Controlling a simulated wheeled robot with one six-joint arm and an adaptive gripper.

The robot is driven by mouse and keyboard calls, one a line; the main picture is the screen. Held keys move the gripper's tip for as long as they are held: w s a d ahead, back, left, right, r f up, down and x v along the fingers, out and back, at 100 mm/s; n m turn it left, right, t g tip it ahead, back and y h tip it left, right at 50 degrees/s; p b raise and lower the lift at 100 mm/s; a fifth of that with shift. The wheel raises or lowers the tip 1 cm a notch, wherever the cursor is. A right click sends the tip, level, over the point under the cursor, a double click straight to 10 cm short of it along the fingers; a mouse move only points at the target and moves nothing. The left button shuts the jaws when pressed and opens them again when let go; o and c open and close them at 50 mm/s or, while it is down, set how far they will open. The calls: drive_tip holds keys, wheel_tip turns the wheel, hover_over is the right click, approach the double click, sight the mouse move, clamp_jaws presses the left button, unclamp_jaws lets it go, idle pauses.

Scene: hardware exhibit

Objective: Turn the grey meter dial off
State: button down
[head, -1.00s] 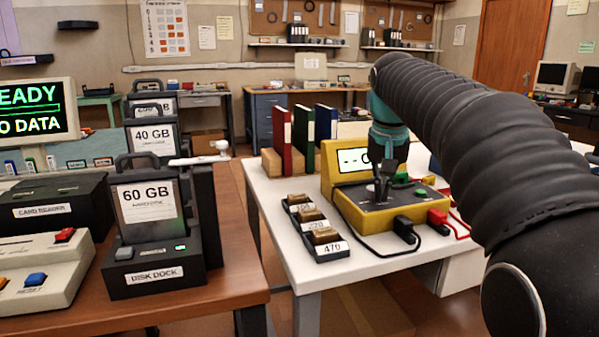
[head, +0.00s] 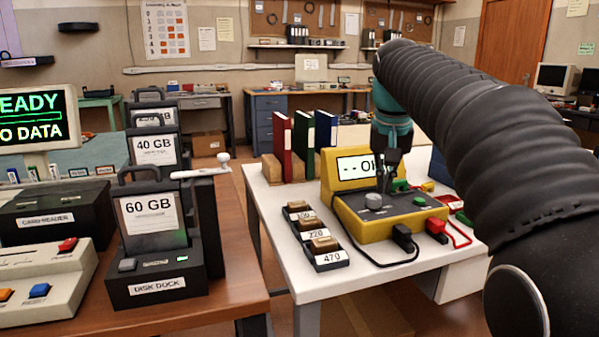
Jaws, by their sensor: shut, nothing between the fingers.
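The yellow meter (head: 400,225) stands on the white table, its lit screen (head: 356,167) reading "-- OH" with the right end hidden by my gripper. The grey dial (head: 374,201) is on the meter's dark sloping top, left of a green button (head: 419,200). I cannot tell which way the dial points. My gripper (head: 387,188) is dark and shut, with nothing held. It hangs pointing down just right of and behind the dial, over the meter. There seems to be a small gap between fingers and dial.
Black and red plugs with cables (head: 403,236) stick out of the meter's front. A rack of labelled resistor blocks (head: 322,243) sits left of the meter. Coloured binders (head: 304,140) stand behind. A wooden table (head: 235,290) with a disk dock (head: 153,280) is at left.

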drive_tip(key=shift+r, duration=1.05)
drive_tip(key=shift+s, duration=0.1)
